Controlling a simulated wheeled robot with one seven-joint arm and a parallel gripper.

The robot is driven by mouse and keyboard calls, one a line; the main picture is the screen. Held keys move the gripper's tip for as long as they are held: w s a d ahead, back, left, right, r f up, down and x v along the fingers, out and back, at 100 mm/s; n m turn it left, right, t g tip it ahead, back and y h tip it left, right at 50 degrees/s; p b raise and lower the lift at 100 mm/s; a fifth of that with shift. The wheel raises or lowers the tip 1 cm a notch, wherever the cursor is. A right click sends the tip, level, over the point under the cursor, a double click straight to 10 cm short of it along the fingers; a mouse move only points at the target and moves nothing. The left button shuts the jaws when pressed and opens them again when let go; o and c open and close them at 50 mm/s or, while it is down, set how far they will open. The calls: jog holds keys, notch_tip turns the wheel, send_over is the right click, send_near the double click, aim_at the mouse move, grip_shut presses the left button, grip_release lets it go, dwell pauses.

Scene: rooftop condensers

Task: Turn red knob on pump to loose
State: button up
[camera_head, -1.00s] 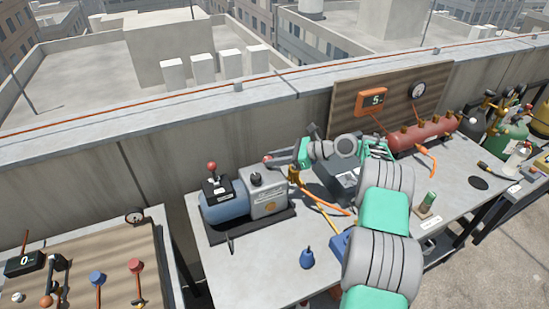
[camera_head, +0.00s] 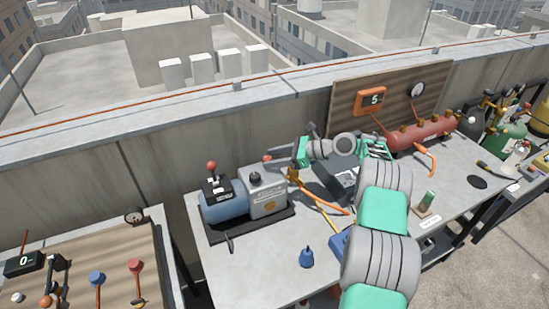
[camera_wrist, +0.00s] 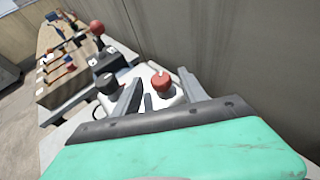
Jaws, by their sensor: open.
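The pump (camera_head: 228,205) sits on the grey bench, with a blue cylinder and a pale grey box. Its red knob (camera_wrist: 162,81) shows in the wrist view on the pale box, and its top just shows in the head view (camera_head: 267,158). A black knob (camera_head: 255,177) is on the same box, and it also shows in the wrist view (camera_wrist: 108,82). My gripper (camera_wrist: 159,86) is open over the box, with one finger on each side of the red knob. I cannot tell whether a finger touches it. The knob's base is partly hidden.
A red-balled switch (camera_head: 211,167) stands on the pump's left part. A concrete parapet wall (camera_head: 160,165) runs behind the bench. A second bench (camera_head: 118,250) is at the left.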

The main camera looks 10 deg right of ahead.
jog(key=shift+r, duration=0.45)
jog(key=s+r+p, duration=0.3)
jog(key=s+r, duration=0.9)
jog(key=s, duration=0.2)
jog(key=shift+a+p, duration=0.2)
jog(key=shift+p, duration=0.15)
